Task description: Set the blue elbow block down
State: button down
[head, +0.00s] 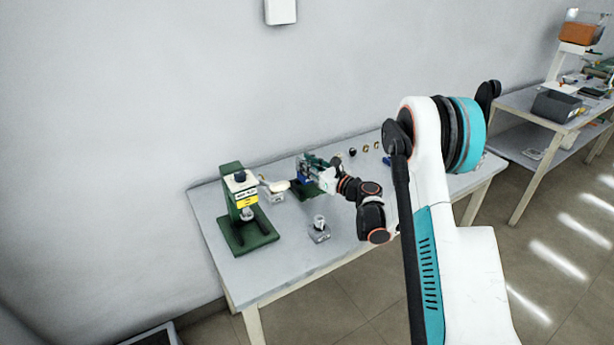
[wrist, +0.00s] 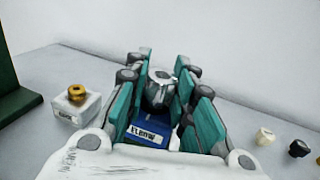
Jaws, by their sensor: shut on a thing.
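The blue elbow block (wrist: 148,136) has a label that reads like "Elbow" and a grey metal fitting (wrist: 160,92) on top. It sits between the teal fingers of my gripper (wrist: 165,100) in the wrist view, and the gripper is shut on it. In the head view my gripper (head: 318,172) is over the back middle of the grey table (head: 285,262), and a bit of the blue block (head: 304,180) shows at its fingers. The block's underside is hidden, so I cannot tell whether it touches anything below.
A green press-like stand (head: 240,212) with a yellow label is on the table's left. A pale block with a brass piece (wrist: 77,106) is left of my gripper. Another block with a grey fitting (head: 319,231) stands in front. Small knobs (wrist: 298,148) lie to the right.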

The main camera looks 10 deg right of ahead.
jog(key=shift+f+b, duration=0.55)
jog(key=shift+f, duration=1.2)
jog(key=shift+f, duration=0.1)
jog(key=c, duration=1.4)
grip_release()
jog(key=shift+o, duration=0.2)
jog(key=shift+s+d, duration=0.2)
jog(key=p+v, duration=0.2)
jog(key=v, duration=0.8)
jog(key=shift+s+f, duration=0.1)
jog(key=shift+s, duration=0.1)
jog(key=shift+s+d+b, duration=0.3)
jog(key=shift+s+b, duration=0.05)
jog(key=shift+s, duration=0.1)
